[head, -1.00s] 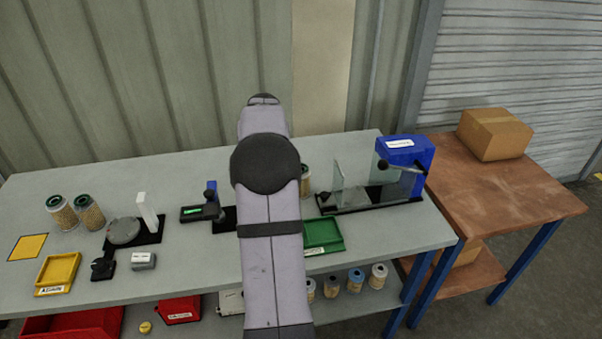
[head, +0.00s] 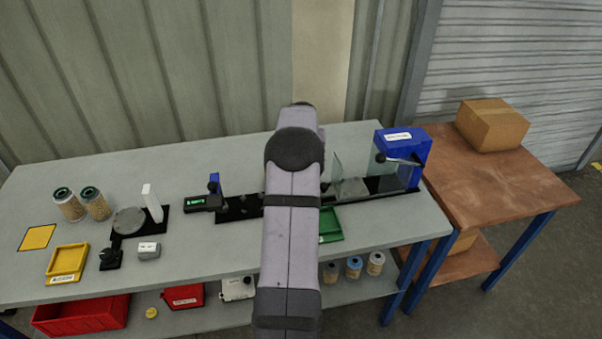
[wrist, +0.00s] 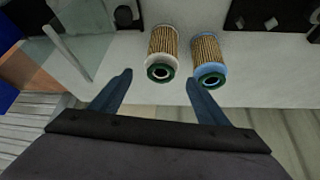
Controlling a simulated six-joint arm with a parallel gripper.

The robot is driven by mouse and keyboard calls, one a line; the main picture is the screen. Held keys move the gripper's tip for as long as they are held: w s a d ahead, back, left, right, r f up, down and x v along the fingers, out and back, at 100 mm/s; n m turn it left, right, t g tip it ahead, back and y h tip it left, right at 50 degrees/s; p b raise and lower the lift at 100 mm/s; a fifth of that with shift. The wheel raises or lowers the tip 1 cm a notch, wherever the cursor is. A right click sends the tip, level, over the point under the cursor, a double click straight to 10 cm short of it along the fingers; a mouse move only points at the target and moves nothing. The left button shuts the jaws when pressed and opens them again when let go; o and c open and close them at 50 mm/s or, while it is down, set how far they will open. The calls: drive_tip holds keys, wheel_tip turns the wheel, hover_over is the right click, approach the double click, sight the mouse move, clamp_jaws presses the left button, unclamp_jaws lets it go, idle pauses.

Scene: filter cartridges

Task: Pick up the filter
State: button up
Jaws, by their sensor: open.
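In the wrist view, two pleated tan filters are side by side on the grey bench. One filter (wrist: 162,54) has a white rim and a green end ring; the other filter (wrist: 208,60) to its right has a blue rim and a green end ring. My gripper (wrist: 158,84) is open and empty. Its fingers are apart, with the white-rimmed filter in the gap between their tips in the picture; I see no contact. In the head view my arm hides the gripper and these two filters. Two more green-topped filters, one (head: 69,206) and another (head: 96,204), stand at the bench's left.
A glass-panelled fixture with a blue block (head: 405,147) stands at the right. A green tray (head: 331,223) is beside my arm. A black-based gauge (head: 203,203), a yellow tray (head: 66,263) and a grey block (head: 148,251) are to the left. More filters (head: 354,267) are on the lower shelf.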

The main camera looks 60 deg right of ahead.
drive_tip(key=shift+p+x, duration=1.15)
drive_tip(key=shift+x, duration=0.4)
drive_tip(key=shift+p+x, duration=0.3)
drive_tip(key=shift+x, duration=0.7)
drive_tip(key=shift+c, duration=0.6)
drive_tip(key=c, duration=1.3)
drive_tip(key=shift+r, duration=0.1)
